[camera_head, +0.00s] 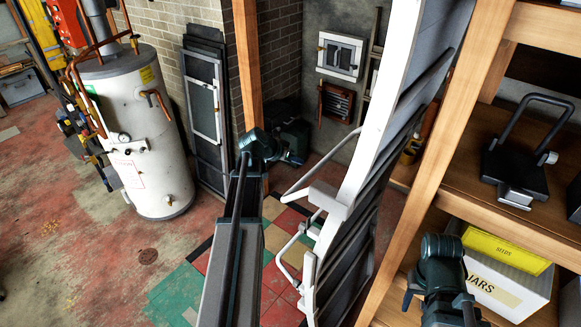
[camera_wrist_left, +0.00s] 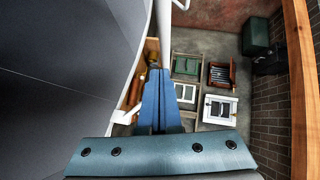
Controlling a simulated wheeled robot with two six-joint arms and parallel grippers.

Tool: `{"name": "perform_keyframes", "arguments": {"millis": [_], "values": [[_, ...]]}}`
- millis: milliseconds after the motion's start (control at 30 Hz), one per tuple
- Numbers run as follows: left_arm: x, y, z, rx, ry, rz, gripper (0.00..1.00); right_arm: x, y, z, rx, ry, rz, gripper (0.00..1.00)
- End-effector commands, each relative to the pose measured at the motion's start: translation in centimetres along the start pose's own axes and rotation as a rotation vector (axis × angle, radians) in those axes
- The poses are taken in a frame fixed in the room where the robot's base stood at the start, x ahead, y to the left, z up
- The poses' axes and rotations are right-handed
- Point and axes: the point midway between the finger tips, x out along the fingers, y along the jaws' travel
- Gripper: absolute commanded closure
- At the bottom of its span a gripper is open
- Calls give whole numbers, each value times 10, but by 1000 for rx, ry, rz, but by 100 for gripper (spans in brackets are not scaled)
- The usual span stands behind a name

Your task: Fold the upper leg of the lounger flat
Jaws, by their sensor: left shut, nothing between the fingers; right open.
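The lounger (camera_head: 385,120) stands on end, its white frame and dark slats rising past the top of the head view. Its upper leg (camera_head: 310,177), a white tube, juts left from the frame, and the lower leg (camera_head: 282,262) also sticks out left. My left gripper (camera_wrist_left: 158,70) is shut and empty in the left wrist view, beside the lounger's grey face (camera_wrist_left: 70,75). A white tube (camera_wrist_left: 164,18) shows just past its tips; I cannot tell which leg it is. My right gripper (camera_head: 440,265) is open at the lower right, its fingers hard to make out.
A wooden shelf (camera_head: 500,228) with a labelled box (camera_head: 505,285) stands close on the right. A wooden post (camera_head: 247,60) and brick wall are behind my left arm. A white tank (camera_head: 135,130) stands at left. The floor (camera_head: 110,265) between is clear.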

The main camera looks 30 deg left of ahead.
Motion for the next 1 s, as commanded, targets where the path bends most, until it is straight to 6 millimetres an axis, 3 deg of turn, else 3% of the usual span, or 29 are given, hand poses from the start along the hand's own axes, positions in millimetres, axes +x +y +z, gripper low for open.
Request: {"name": "perform_keyframes", "arguments": {"millis": [33, 167, 500, 1000], "values": [[18, -2, 3, 2, 0, 2, 100, 15, -2, -1, -1, 0, 0, 50], [42, -2, 4, 1, 0, 1, 100, 32, -3, -2, -5, 0, 1, 50], [58, -1, 26, -1, 0, 0, 100, 58, -5, -4, -13, 0, 2, 50], [60, 0, 28, 0, 0, 0, 100, 60, -5, -4, -14, 0, 3, 50]]}}
